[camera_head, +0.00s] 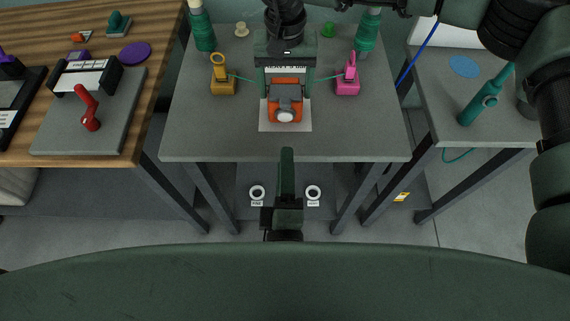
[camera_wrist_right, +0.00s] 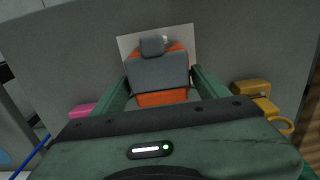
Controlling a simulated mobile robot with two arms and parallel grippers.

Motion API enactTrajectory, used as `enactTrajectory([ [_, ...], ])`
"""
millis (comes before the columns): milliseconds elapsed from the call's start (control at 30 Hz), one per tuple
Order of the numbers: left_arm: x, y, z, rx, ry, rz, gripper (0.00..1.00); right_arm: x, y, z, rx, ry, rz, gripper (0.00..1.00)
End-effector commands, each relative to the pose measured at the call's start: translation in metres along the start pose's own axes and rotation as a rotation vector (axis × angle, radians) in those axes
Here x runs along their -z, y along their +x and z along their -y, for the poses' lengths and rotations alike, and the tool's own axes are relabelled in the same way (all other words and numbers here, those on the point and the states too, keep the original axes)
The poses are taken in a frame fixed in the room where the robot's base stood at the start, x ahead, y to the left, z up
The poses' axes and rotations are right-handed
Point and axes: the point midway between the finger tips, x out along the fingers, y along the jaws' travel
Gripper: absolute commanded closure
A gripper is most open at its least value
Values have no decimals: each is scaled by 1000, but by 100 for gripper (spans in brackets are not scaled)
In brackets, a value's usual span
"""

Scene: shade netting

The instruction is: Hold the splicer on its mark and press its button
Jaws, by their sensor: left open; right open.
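The splicer (camera_head: 285,103), orange and grey with a round white piece on its near end, sits on a white sheet (camera_head: 303,124) on the middle table. It also shows in the right wrist view (camera_wrist_right: 158,72). My right gripper (camera_head: 285,92) reaches down from the far side. It is open, its green fingers on either side of the splicer; I cannot tell whether they touch it. My left gripper (camera_head: 287,160) is seen edge-on, open and empty, at the table's near edge, short of the splicer. Whether the round white piece is the button is unclear.
A yellow clamp (camera_head: 223,83) and a pink clamp (camera_head: 347,82) flank the splicer, with green cords towards it. Green spools (camera_head: 204,32) stand behind. The table's near corners are clear.

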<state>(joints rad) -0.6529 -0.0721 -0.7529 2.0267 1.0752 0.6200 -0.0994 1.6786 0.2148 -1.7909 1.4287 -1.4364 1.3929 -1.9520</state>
Motion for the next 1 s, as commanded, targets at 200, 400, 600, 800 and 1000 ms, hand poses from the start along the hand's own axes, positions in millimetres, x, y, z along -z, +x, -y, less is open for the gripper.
enactTrajectory([
  [200,0,0,0,0,0,0,59,0,9,0,1,0,-1,25],
  [400,0,0,0,0,0,0,59,0,10,0,1,1,-1,25],
  [600,0,0,0,0,0,0,59,0,10,0,0,1,0,25],
  [800,0,0,0,0,0,0,59,0,10,0,0,1,0,64],
  [1000,0,0,0,0,0,0,59,0,9,0,1,1,0,97],
])
